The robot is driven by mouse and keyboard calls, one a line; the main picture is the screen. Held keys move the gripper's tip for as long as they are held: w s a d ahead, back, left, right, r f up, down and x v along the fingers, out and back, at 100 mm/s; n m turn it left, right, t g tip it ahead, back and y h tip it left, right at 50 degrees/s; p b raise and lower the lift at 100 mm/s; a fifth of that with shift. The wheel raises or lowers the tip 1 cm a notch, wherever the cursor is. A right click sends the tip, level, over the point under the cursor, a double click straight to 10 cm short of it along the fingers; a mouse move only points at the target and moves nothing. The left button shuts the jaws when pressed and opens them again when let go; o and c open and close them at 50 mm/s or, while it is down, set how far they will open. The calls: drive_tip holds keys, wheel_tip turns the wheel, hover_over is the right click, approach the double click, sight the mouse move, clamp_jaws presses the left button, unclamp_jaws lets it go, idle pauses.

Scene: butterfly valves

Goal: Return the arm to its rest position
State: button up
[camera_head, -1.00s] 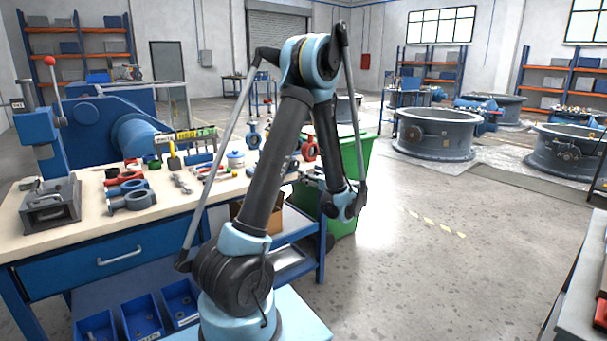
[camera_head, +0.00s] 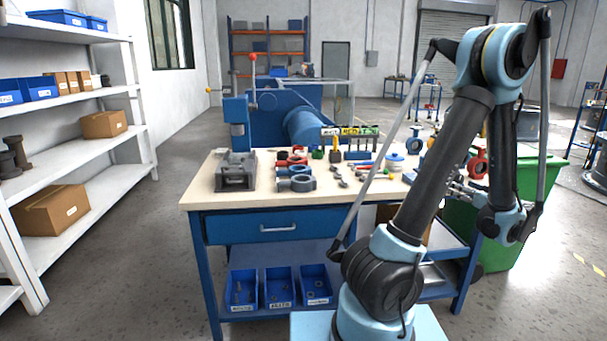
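My arm (camera_head: 440,165) stands at the right in the head view, folded with its elbow high and its forearm hanging down on the right. My gripper (camera_head: 456,187) shows only in part, behind the upper arm, in front of the bench's right end. Its fingertips are too small and covered to tell whether it is open or shut. I see nothing clearly held in it.
A workbench (camera_head: 265,205) with a vise (camera_head: 236,171), valve parts and tools stands close ahead. A green bin (camera_head: 510,240) is behind my forearm. White shelves (camera_head: 75,190) with boxes line the left. Floor between shelves and bench is clear.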

drive_tip(key=w+a+r+g+y, duration=0.1)
drive_tip(key=w+a+g, duration=0.1)
drive_tip(key=a, duration=0.6)
drive_tip(key=w+a+g+y, duration=0.1)
drive_tip(key=w+a+g, duration=0.15)
drive_tip(key=a, duration=0.45)
drive_tip(key=s+a+g+y, duration=0.1)
drive_tip(key=s+a+g, duration=0.25)
drive_tip(key=a, duration=1.25)
drive_tip(key=s+a+f+g+h, duration=0.1)
drive_tip(key=s+a+f+g, duration=0.25)
drive_tip(key=s+a, duration=0.6)
drive_tip(key=s+a+f+g+h, duration=0.1)
drive_tip(key=s+f+h, duration=0.1)
drive_tip(key=s, duration=0.4)
drive_tip(key=s+a+f+g+h, duration=0.1)
drive_tip(key=s+f+g+h, duration=0.1)
drive_tip(key=s, duration=0.5)
drive_tip(key=shift+f+m+h, duration=0.15)
drive_tip(key=shift+m+h, duration=0.15)
drive_tip(key=shift+a, duration=0.1)
